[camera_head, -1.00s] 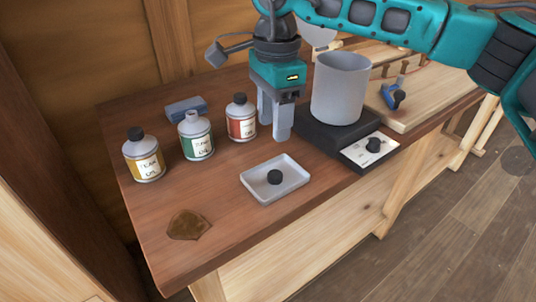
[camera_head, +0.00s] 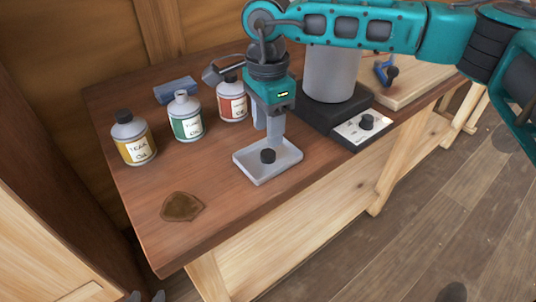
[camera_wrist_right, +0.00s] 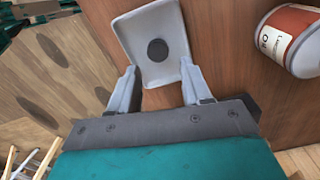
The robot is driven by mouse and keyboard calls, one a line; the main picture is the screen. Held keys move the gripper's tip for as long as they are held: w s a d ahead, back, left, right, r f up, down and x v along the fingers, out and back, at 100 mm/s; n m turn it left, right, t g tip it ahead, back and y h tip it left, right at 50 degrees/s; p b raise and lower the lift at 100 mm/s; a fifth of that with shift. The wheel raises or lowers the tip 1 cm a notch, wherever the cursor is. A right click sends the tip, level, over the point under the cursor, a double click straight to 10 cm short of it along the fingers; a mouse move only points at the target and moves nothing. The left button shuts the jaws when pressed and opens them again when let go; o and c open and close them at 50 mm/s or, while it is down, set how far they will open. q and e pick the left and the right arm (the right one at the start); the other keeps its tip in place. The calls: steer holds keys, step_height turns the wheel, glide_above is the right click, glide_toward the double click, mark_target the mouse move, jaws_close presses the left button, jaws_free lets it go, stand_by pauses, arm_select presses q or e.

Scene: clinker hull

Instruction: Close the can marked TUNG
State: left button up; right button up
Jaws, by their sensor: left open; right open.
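The can marked TUNG (camera_head: 186,122) has a green label and stands upright on the bench between two other cans. Its neck is bare, with no black cap on it. A black cap (camera_head: 268,156) lies in a shallow grey tray (camera_head: 247,174); it also shows in the right wrist view (camera_wrist_right: 157,50). My right gripper (camera_head: 268,136) is open and empty, pointing down above the back of the tray, with the cap just in front of its fingers. Grey tips at the bottom left edge appear to be my left gripper (camera_head: 147,297), open and mostly out of frame.
A yellow-labelled can (camera_head: 134,144) and a red-labelled can (camera_head: 232,106), both black-capped, flank the TUNG can. A blue-grey block (camera_head: 176,90) lies behind. A grey pot (camera_head: 331,75) stands on a black hotplate (camera_head: 318,115) at right. A brown patch (camera_head: 182,207) lies near the front left.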

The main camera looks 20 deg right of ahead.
mark_target(268, 153)
steer(key=shift+f, duration=0.2)
steer(key=shift+s+f, duration=0.15)
steer(key=shift+f, duration=2.4)
steer(key=shift+c, duration=0.2)
steer(key=c, duration=0.7)
steer(key=shift+r, duration=0.1)
step_height(268, 153, up, 20)
steer(key=shift+f+p, duration=0.1)
steer(key=shift+p, duration=0.5)
steer(key=shift+c, duration=0.2)
